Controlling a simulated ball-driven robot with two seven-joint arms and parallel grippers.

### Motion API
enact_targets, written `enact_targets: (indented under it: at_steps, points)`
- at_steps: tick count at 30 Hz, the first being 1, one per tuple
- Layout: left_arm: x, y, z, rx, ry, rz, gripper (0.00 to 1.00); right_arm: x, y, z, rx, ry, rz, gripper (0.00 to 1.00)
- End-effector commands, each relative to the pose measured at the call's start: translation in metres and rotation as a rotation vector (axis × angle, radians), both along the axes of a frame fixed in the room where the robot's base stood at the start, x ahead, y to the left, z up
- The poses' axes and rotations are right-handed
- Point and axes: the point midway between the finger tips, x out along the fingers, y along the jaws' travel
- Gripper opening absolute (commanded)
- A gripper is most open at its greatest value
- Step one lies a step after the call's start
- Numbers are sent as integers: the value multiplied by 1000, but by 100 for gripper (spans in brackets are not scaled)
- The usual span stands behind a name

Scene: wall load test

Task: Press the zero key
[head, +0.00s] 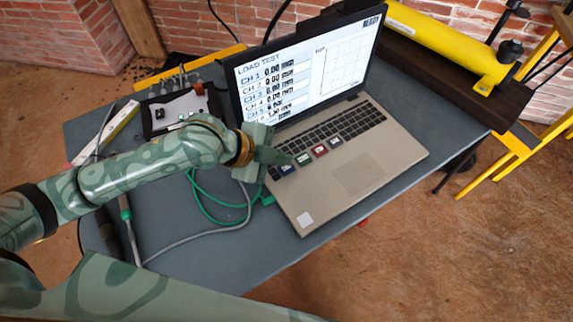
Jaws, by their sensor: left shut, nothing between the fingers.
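An open laptop (400,143) stands on the grey table. Its screen (292,81) reads "LOAD TEST" and "READY", with channel rows and an empty graph. My right gripper is out of view.
A black box with electronics (174,110) sits on the table behind my left arm, with cables around it. Green and grey cables (205,203) lie left of the laptop. A yellow cylinder (440,38) lies at the back right. The table's front right is clear.

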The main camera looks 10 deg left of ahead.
Motion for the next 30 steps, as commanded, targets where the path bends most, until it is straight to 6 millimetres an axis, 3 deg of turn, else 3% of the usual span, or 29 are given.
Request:
enact_targets:
  at_steps: [30]
  points:
    - [0,0,-8,0,0,0,0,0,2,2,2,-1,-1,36]
